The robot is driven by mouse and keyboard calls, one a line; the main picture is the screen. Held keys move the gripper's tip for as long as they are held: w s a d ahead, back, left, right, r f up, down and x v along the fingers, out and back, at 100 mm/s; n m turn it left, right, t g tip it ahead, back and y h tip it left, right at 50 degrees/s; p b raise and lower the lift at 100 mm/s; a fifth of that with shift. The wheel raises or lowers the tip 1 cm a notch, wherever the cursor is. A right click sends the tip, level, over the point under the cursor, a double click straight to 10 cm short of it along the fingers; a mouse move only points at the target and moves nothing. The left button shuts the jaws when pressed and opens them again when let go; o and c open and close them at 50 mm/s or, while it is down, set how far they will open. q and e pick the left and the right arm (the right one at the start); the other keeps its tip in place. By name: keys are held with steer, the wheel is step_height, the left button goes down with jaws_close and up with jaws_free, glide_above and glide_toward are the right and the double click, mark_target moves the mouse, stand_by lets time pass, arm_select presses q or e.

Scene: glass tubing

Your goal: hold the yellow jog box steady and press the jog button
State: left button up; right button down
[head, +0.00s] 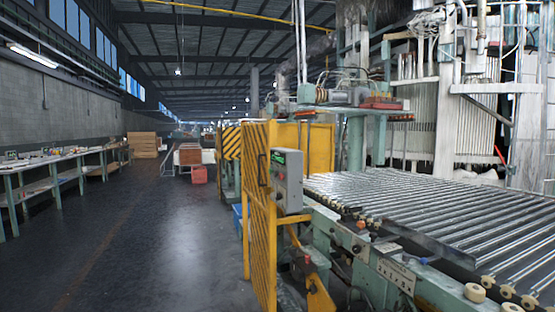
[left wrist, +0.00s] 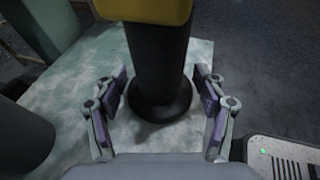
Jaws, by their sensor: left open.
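In the left wrist view, a yellow body (left wrist: 145,10), probably the jog box, is cut off by the top edge. A thick black column (left wrist: 158,55) with a round flared foot runs down from it to a worn pale-green surface (left wrist: 70,85). My left gripper (left wrist: 160,85) is open, with one finger on each side of the black column. Gaps show between the fingers and the column. No jog button can be made out. The head view shows neither gripper and no clear jog box.
A grey box with a green light (left wrist: 285,155) is at lower right in the wrist view, and a dark round shape (left wrist: 22,140) at left. The head view shows a roller conveyor (head: 430,205), a yellow fence (head: 258,240) with a grey control box (head: 288,180), and open floor (head: 150,240).

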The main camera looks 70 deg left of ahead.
arm_select(q)
steer(key=v, duration=1.2)
steer(key=shift+s, duration=0.1)
